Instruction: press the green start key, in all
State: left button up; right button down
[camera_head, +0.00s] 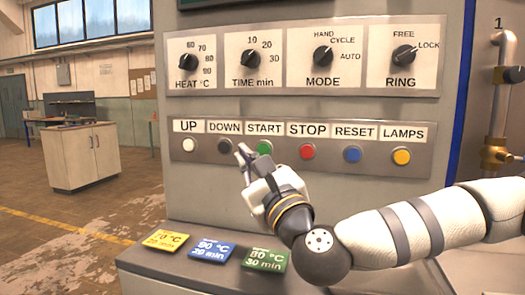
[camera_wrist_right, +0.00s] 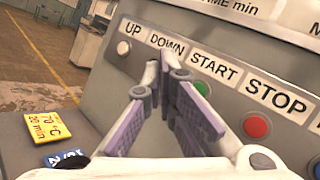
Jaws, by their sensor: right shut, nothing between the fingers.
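The green start key (camera_head: 265,147) sits under the START label on the grey key strip, between the dark DOWN key (camera_head: 225,146) and the red STOP key (camera_head: 307,152). My right gripper (camera_head: 241,151) is shut and empty, its fingertips in front of the panel, a little left of the green key in the head view and close to the DOWN key. In the right wrist view the green key (camera_wrist_right: 203,88) shows partly, right of the fingertips (camera_wrist_right: 167,62). I cannot tell whether the fingertips touch the panel. My left gripper is not in view.
Other keys are the white UP key (camera_head: 187,144), blue RESET key (camera_head: 353,154) and yellow LAMPS key (camera_head: 401,156). Dials (camera_head: 323,56) sit above. Yellow (camera_head: 166,239), blue (camera_head: 213,249) and green (camera_head: 265,260) cards lie on the ledge below. A brass-fitted pipe (camera_head: 496,120) stands at right.

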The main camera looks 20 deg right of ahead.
aim_at(260, 152)
jog(key=w+d, duration=0.1)
jog(key=w, duration=0.1)
jog(key=w+d+b, duration=0.1)
jog(key=w+d, duration=0.1)
jog(key=w+d+b, duration=0.1)
jog(key=w, duration=0.2)
jog(key=shift+d+f, duration=0.15)
jog(key=shift+d, duration=0.25)
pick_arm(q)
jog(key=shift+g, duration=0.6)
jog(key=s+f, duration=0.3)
pick_arm(e)
jog(key=shift+w, duration=0.1)
pick_arm(q)
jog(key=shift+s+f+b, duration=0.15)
jog(key=shift+b, duration=0.2)
pick_arm(e)
jog(key=shift+w+d, duration=0.3)
jog(key=shift+w, duration=0.05)
